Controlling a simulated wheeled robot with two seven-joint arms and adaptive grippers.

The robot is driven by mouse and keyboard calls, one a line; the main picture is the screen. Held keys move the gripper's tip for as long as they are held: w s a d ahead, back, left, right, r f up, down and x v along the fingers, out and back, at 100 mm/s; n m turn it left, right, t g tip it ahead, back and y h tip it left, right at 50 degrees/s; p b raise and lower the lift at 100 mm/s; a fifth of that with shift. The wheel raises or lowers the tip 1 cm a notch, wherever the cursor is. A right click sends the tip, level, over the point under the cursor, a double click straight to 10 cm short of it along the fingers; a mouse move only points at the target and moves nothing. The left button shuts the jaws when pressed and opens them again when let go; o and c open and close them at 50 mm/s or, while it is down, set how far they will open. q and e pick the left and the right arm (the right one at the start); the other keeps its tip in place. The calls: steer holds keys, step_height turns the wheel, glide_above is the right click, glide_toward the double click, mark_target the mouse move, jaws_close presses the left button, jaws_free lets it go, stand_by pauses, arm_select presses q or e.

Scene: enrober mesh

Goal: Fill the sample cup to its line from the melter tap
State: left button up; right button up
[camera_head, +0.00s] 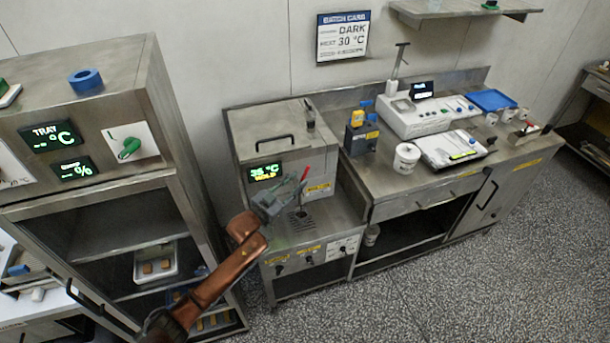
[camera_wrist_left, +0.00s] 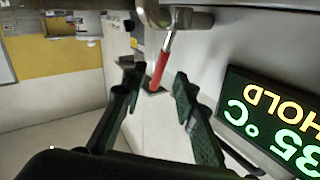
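The melter (camera_head: 265,130) is a steel box with a green display reading 35 °C and HOLD; the display (camera_wrist_left: 272,122) shows upside down in the left wrist view. Its tap has a red lever (camera_head: 304,173), also seen in the left wrist view (camera_wrist_left: 160,68). My left gripper (camera_head: 294,188) is at the melter's front by the tap. In the wrist view its two fingers (camera_wrist_left: 156,82) are apart, with the red lever showing between their tips; I cannot tell whether they touch it. A drip grate (camera_head: 303,222) lies below. I cannot tell which container is the sample cup.
A white tub (camera_head: 406,157), a scale (camera_head: 415,115), a tray (camera_head: 452,150) and small white cups (camera_head: 507,116) stand on the bench to the right. A steel cabinet (camera_head: 165,110) stands at the left. A pale container (camera_head: 371,235) sits under the bench.

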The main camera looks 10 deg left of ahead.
mark_target(305, 174)
arm_select(q)
steer(key=x, duration=0.5)
steer(key=shift+b, duration=0.3)
steer(key=shift+c, duration=0.7)
jaws_close()
